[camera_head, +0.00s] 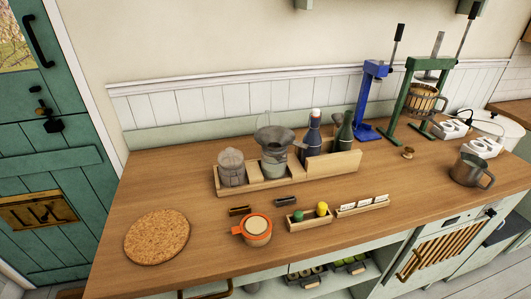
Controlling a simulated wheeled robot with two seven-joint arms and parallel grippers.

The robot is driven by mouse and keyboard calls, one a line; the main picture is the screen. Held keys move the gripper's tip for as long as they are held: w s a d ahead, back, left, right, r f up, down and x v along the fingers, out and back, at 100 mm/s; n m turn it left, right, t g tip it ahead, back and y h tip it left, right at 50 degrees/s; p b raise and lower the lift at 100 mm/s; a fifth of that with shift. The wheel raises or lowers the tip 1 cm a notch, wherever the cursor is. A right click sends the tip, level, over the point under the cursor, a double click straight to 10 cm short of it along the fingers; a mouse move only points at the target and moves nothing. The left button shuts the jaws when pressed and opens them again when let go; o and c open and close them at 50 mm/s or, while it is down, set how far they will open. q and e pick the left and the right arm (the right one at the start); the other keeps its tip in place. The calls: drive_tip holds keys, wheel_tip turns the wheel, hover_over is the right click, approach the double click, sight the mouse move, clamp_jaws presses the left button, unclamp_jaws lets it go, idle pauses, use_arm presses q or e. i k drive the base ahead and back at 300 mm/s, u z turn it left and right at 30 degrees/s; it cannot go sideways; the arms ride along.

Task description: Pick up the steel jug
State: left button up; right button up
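A grey metal jug (466,171) stands upright on the wooden counter (400,195) at the right, near the front edge. It looks like the steel jug. Its handle is on the right side, and its open mouth faces up. Nothing touches or hides it. Neither of my grippers is in view.
A wooden tray (268,185) holds jars, a funnel and bottles. A cork mat (157,237), orange-rimmed pot (256,228) and small wooden boxes lie in front. Blue (369,100) and green (405,100) presses stand behind. Counter left of the jug is clear.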

sight(468, 169)
drive_tip(key=z, duration=1.45)
